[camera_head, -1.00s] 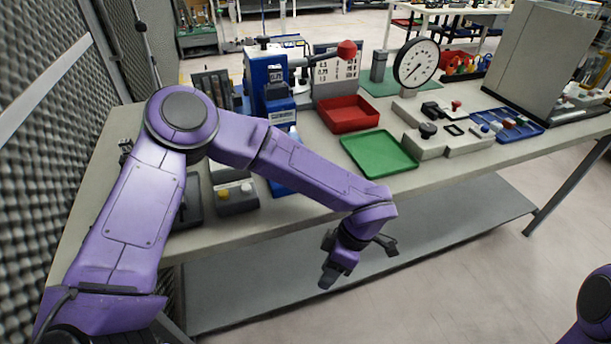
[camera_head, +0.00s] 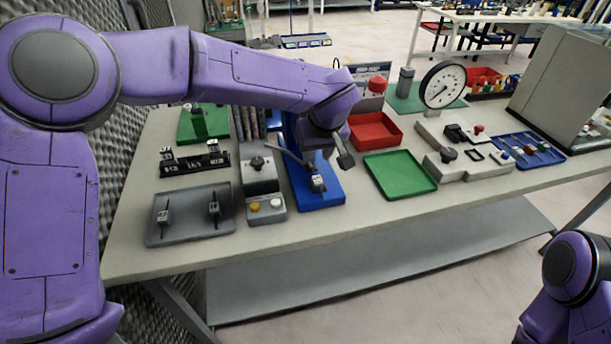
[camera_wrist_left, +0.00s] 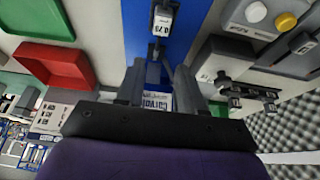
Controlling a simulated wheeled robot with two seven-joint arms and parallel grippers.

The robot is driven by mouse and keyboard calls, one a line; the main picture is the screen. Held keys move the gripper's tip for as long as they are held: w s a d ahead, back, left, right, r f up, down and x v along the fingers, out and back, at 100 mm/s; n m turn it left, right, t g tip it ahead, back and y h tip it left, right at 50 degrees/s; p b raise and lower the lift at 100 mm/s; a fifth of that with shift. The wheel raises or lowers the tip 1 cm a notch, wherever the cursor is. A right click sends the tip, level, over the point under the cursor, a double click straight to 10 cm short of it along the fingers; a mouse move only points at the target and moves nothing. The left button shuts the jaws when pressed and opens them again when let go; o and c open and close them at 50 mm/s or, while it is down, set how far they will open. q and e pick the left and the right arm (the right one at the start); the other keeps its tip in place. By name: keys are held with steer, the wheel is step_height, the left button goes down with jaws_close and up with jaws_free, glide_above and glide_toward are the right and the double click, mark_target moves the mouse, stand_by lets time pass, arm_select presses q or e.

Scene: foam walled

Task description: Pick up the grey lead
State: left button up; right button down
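Slim pieces with coloured ends (camera_head: 526,146) lie in the blue tray (camera_head: 541,162) at the right of the table. They are too small for me to tell whether one is a grey lead. My left gripper (camera_head: 322,160) is above the blue press base (camera_head: 325,197), far to the left of that tray. Its two fingers are apart and nothing shows between them; the left wrist view also shows the gap between the fingers (camera_wrist_left: 160,88). A small labelled block (camera_wrist_left: 162,20) on the blue base is ahead of them. Only my right arm shows at lower right; its gripper is out of view.
A grey tray (camera_head: 180,237) with two small labelled blocks and a grey button box (camera_head: 268,214) stand left of the press. A green tray (camera_head: 400,188), a red bin (camera_head: 385,141) and a dial gauge (camera_head: 443,85) are to the right. The front table edge is clear.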

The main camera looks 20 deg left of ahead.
mark_target(313, 172)
arm_select(q)
steer(key=x, duration=0.8)
steer(key=shift+d+f+p, duration=0.1)
steer(key=shift+d+p, duration=0.2)
jaws_close()
